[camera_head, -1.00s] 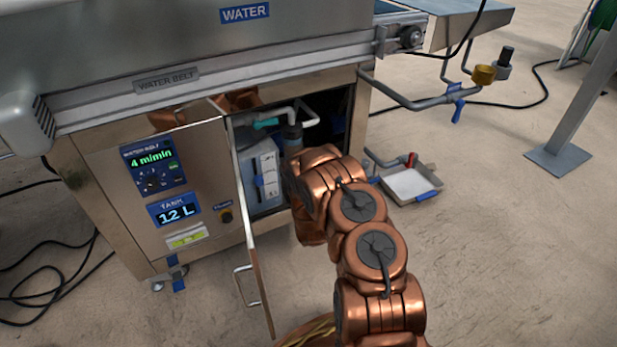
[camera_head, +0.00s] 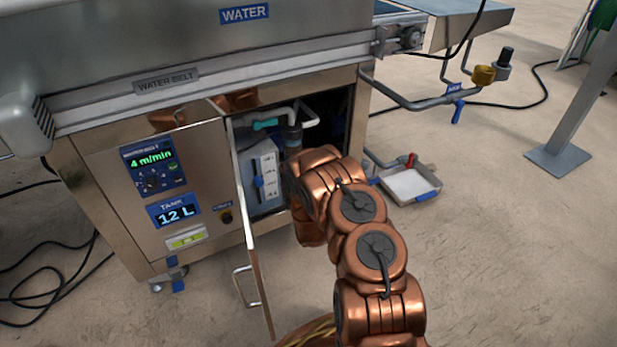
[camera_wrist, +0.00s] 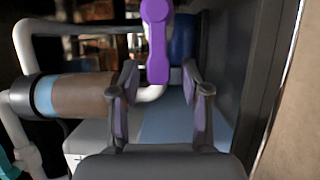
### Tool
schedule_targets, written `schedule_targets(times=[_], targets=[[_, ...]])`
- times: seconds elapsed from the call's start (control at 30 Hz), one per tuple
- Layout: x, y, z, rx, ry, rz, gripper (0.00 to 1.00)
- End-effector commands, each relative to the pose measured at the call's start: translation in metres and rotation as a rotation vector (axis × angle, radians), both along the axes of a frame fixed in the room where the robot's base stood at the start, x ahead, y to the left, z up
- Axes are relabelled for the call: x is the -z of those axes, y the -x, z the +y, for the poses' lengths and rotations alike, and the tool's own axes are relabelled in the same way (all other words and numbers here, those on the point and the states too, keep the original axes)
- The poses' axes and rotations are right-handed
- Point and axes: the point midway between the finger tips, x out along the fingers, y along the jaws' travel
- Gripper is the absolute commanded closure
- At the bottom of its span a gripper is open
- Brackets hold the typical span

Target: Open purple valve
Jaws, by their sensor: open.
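The purple valve handle (camera_wrist: 157,45) hangs down at the top centre of the wrist view, its lower end just beyond and between the fingertips. My gripper (camera_wrist: 159,88) is open, with one finger on each side of the handle's lower end and a gap to each. I cannot tell whether the handle's end lies inside the jaws' depth. In the head view the purple valve does not show; my copper arm reaches into the open cabinet and hides the gripper there.
The cabinet door (camera_head: 250,230) stands open to the left of my arm. Inside are a teal handle (camera_head: 265,124), white pipes (camera_wrist: 22,45) and a tank with a level scale (camera_head: 265,170). The cabinet's side wall (camera_wrist: 265,60) is close on the right. A tray (camera_head: 410,186) lies on the floor.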

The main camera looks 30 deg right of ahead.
Motion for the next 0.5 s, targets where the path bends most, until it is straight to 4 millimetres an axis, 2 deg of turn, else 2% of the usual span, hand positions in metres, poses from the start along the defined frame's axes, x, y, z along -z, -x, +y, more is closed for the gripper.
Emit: schedule_targets(times=[0.17, 0.5], targets=[[0.001, 0.009, 0.005, -0.001, -0.001, 0.002, 0.53], [0.001, 0.046, 0.023, -0.001, 0.000, 0.004, 0.53]])
